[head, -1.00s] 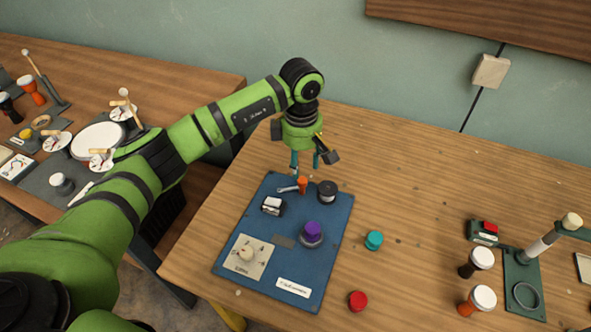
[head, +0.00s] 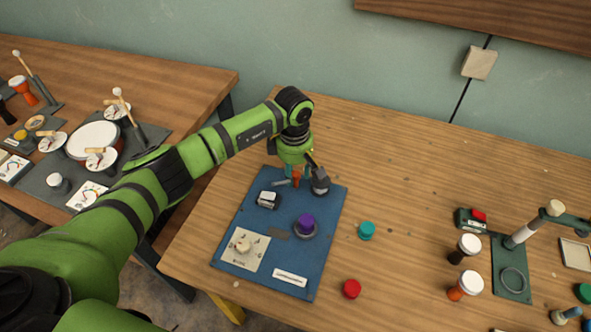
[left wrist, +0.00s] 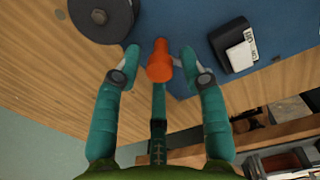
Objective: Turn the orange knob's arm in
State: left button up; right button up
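The orange knob (head: 296,176) stands near the far edge of the blue board (head: 262,212). In the left wrist view the orange knob (left wrist: 159,62) lies between the two fingers of my left gripper (left wrist: 160,68), with a visible gap on each side. The left gripper (head: 296,172) is open and reaches down over the knob in the head view. A grey metal arm beside the knob shows only partly, on its left in the head view. My right gripper is not in view.
On the board are a dark round piece (left wrist: 102,14) close beside the knob, a white-topped black switch (head: 268,200), a purple knob (head: 305,222) and a cream dial (head: 243,246). Teal (head: 366,230) and red (head: 351,288) caps lie right of the board on open tabletop.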

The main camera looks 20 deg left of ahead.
pick_arm(q)
grip_shut()
jog(key=shift+a+f+n+b, duration=0.15)
jog(key=shift+n+b, duration=0.55)
jog(key=shift+n, duration=0.4)
jog(key=n+b, duration=0.2)
jog(key=n, duration=0.2)
jog(key=n+b, duration=0.2)
jog(key=n, duration=0.2)
jog(key=shift+n, duration=0.4)
jog(key=n, duration=0.2)
jog(key=n+b, duration=0.1)
jog(key=n, duration=0.1)
jog(key=shift+d+n, duration=0.2)
jog(key=shift+n, duration=0.2)
jog(key=shift+s, duration=0.1)
